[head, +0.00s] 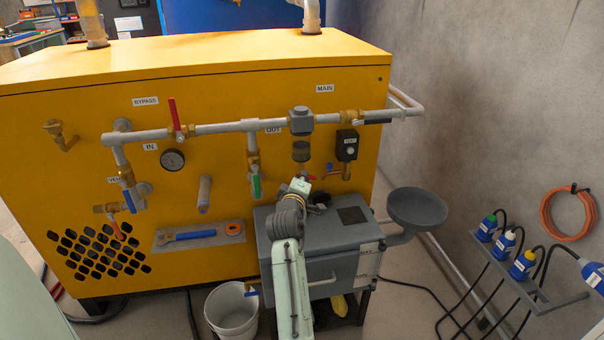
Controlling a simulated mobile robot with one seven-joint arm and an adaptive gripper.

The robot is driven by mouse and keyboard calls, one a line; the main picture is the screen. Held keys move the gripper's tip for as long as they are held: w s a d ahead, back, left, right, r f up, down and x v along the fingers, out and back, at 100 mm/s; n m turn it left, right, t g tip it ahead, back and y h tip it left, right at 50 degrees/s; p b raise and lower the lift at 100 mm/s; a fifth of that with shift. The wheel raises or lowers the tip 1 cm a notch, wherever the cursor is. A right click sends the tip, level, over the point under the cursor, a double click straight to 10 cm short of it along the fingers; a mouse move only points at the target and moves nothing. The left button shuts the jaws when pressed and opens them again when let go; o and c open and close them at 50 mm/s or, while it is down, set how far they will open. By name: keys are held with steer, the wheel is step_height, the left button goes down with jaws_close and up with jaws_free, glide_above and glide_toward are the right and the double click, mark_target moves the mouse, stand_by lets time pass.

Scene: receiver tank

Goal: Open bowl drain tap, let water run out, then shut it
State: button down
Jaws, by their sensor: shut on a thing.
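The filter bowl (301,151) hangs under a grey filter head (301,121) on the pipe, right of centre in the head view. My gripper (303,180) is directly below the bowl, at the end of my pale green arm. It is shut at the spot where the bowl's drain tap sits. The tap itself is mostly hidden behind the gripper, so its handle position cannot be told. No running water can be made out.
A grey box (330,254) with a funnel-shaped dish (416,206) stands under the gripper. A white bucket (232,312) is on the floor. A red-handled valve (332,173) is close right; a green-handled one (256,187) is left.

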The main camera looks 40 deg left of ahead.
steer(key=shift+w+d+r+m+g+y+p, duration=0.1)
steer(key=shift+m+g+y+p, duration=0.15)
steer(key=shift+m+g+p, duration=0.8)
steer(key=shift+w+d+r+m+g+y+p, duration=0.1)
steer(key=shift+m+g+y+p, duration=0.25)
steer(key=shift+m+p, duration=1.3)
steer(key=c, duration=1.7)
jaws_free()
steer(key=v, duration=1.2)
steer(key=shift+r, duration=0.25)
